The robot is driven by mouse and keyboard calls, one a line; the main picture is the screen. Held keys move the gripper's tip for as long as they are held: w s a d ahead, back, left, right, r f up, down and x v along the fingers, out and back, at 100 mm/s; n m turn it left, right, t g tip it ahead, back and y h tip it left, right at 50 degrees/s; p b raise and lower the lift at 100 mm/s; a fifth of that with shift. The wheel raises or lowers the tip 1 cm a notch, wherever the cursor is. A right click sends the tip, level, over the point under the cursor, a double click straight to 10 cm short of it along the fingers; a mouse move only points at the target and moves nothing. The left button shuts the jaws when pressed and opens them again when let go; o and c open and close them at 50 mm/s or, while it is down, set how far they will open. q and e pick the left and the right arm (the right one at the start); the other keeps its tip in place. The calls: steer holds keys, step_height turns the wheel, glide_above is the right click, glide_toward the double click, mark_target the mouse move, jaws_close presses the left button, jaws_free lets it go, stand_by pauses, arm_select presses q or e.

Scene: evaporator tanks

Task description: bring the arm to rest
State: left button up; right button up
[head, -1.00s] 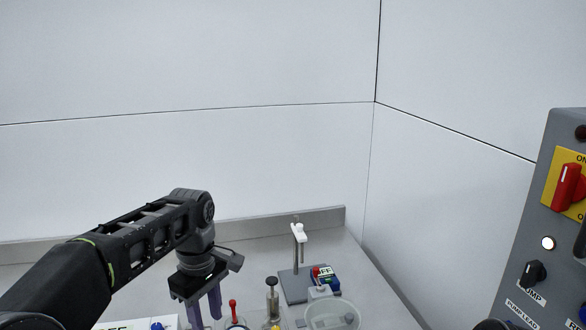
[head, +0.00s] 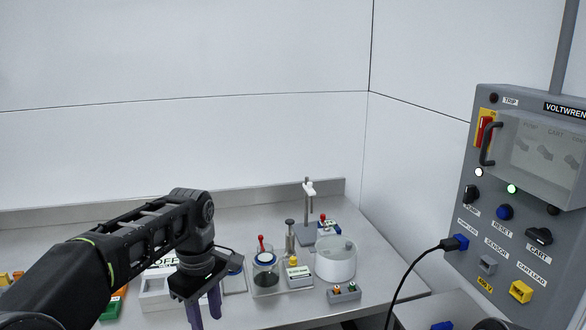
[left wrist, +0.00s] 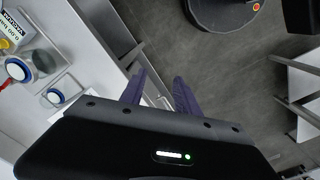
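My left arm reaches in from the left in the head view, bent at the elbow. My left gripper (head: 205,310) points down near the front edge of the steel bench (head: 250,320), its two purple fingers partly cut off by the frame. In the left wrist view the fingers of this gripper (left wrist: 160,77) are apart with nothing between them, above the bench edge and grey floor. My right gripper is not in view.
Right of my gripper stand a jar with a blue-rimmed lid (head: 265,270), a white round tub (head: 335,260) and a small stand (head: 308,205). A grey control panel (head: 520,200) with a black cable is at right. A dark round base (left wrist: 222,10) is on the floor.

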arm_select(q)
steer(key=w+d+f+m+t+h, duration=0.2)
steer(key=w+d+f+m+t, duration=0.2)
steer(key=w+d+f+m, duration=0.2)
steer(key=s+d+f+m+h, duration=0.1)
steer(key=d+f+m, duration=0.1)
steer(key=f, duration=0.5)
steer(key=s+d+f+m, duration=0.2)
steer(key=f, duration=0.5)
steer(key=s+f+m, duration=0.2)
steer(key=s+f, duration=1.1)
steer(key=f, duration=0.1)
steer(key=s+f+g, duration=0.1)
steer(key=s+f, duration=0.1)
steer(key=s, duration=0.3)
steer(key=s+f+n+g, duration=0.1)
steer(key=s+f, duration=0.1)
steer(key=s, duration=0.4)
steer(key=s+f+g+h, duration=0.1)
steer(key=s+f, duration=0.2)
steer(key=s, duration=0.3)
steer(key=shift+n, duration=0.4)
steer(key=shift+a, duration=0.1)
